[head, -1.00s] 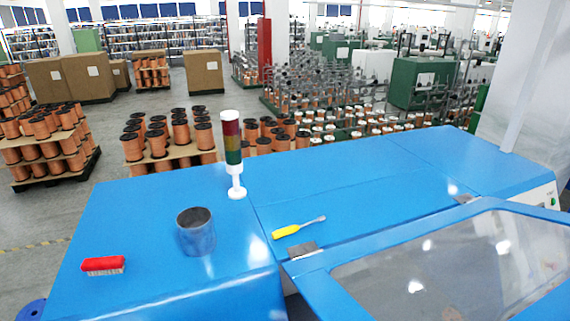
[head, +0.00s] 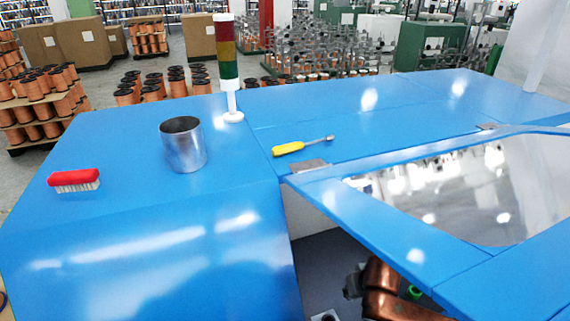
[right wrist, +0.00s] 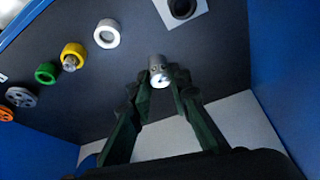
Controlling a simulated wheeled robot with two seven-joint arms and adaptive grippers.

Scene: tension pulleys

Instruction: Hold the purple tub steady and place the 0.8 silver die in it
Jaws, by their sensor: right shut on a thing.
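In the right wrist view, my right gripper (right wrist: 160,78), with dark green fingers, is shut on a small silver cylindrical die (right wrist: 158,67). The die is held between the fingertips in front of a dark panel; no size marking on it is readable. I see no purple tub in either current view. My left gripper is not in view. In the head view, a copper-coloured arm part of mine reaches into the open bay under the raised window, and my right gripper cannot be made out there.
Beside the die are a white ring (right wrist: 107,33), a yellow ring (right wrist: 73,55), a green ring (right wrist: 46,73) and a grey wheel (right wrist: 20,97). Blue walls flank the bay. On the machine top stand a metal can (head: 183,148), a red brush (head: 75,180), a yellow screwdriver (head: 290,148) and a signal tower (head: 227,60).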

